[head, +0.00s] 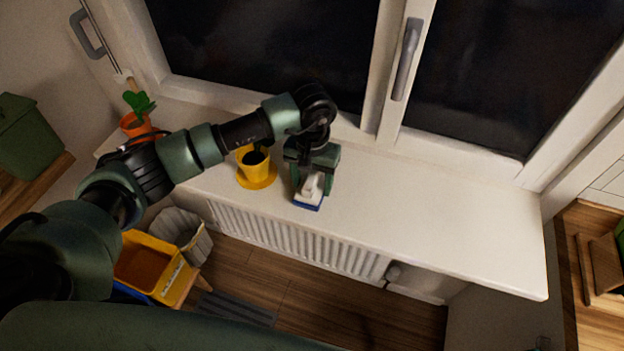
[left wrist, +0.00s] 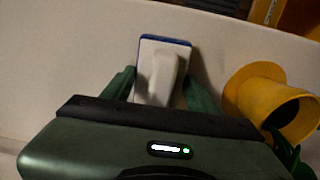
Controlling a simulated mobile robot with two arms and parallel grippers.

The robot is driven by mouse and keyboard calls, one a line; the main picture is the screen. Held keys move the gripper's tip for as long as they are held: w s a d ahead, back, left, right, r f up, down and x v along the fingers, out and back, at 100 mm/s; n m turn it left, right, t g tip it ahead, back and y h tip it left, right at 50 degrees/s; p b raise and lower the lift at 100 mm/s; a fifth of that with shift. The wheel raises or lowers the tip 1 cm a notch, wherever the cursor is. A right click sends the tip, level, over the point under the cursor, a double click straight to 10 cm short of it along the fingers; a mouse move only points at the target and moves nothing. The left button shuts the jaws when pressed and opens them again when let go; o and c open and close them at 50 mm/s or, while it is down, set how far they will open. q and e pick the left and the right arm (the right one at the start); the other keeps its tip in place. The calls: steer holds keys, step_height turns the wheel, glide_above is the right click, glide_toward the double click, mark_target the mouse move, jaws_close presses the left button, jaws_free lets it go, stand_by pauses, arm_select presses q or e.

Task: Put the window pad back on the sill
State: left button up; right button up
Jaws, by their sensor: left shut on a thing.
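The window pad (head: 310,190) is white with a blue base, and it is at the front part of the white sill (head: 420,215), right of the yellow pot. My left gripper (head: 312,182) is shut on the pad's white grip from above. In the left wrist view the pad (left wrist: 162,70) sits between the two green fingers (left wrist: 160,88), its blue edge facing away. The pad is at or just over the sill surface; I cannot tell whether it touches. My right gripper is not in view.
A yellow pot on a yellow saucer (head: 257,182) stands close left of the gripper; the pot also shows in the left wrist view (left wrist: 285,105). An orange pot (head: 135,126) with a plant is at the far left. The sill's right half is clear. Window handle (head: 407,60) above.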

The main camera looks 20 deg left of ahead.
mark_target(312, 176)
arm_select(q)
steer(key=o, duration=1.2)
steer(key=shift+f, duration=0.1)
step_height(312, 176, up, 11)
steer(key=b, duration=0.4)
steer(key=shift+r, duration=0.6)
